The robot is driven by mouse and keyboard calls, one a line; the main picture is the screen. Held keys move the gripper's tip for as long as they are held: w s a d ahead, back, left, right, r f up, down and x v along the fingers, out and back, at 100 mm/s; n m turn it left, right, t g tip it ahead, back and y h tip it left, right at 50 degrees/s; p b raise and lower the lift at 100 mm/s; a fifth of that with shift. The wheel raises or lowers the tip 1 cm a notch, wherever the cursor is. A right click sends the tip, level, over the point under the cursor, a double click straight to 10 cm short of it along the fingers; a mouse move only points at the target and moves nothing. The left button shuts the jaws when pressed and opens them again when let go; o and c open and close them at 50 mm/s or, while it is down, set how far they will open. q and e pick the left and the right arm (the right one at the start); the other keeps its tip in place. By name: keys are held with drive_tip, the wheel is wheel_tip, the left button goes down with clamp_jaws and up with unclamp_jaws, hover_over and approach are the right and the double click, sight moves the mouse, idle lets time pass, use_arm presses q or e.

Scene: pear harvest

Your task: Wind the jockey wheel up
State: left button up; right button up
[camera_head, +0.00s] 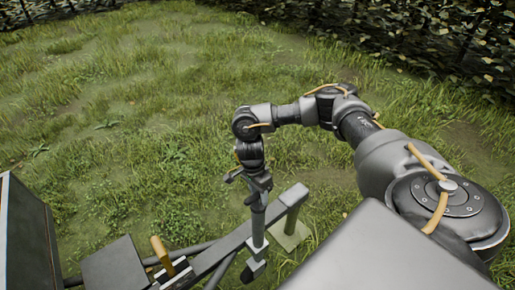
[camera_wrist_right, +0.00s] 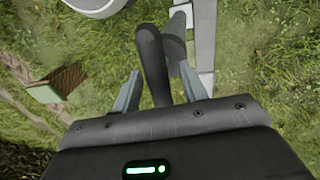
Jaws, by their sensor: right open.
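The jockey wheel's upright grey tube (camera_head: 258,228) stands beside the drawbar beam (camera_head: 236,238) at the lower middle of the head view, with a dark part (camera_head: 253,270) at its foot. My right gripper (camera_head: 256,188) points down at the top of this tube. In the right wrist view the gripper (camera_wrist_right: 160,75) is open, with its two grey fingers apart. A dark rounded handle (camera_wrist_right: 151,62) lies between the fingers, nearer the left one. I cannot tell if either finger touches it. A second dark cylinder (camera_wrist_right: 175,48) lies just right of it. My left gripper is not in view.
An orange-topped lever (camera_head: 160,250) and dark boxes (camera_head: 115,266) are at lower left. Open grass (camera_head: 130,120) lies beyond, with a hedge (camera_head: 430,35) behind.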

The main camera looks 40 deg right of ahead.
wheel_tip(320, 180, up, 10)
drive_tip(key=w, duration=0.2)
drive_tip(key=shift+r, duration=0.25)
idle(0.4)
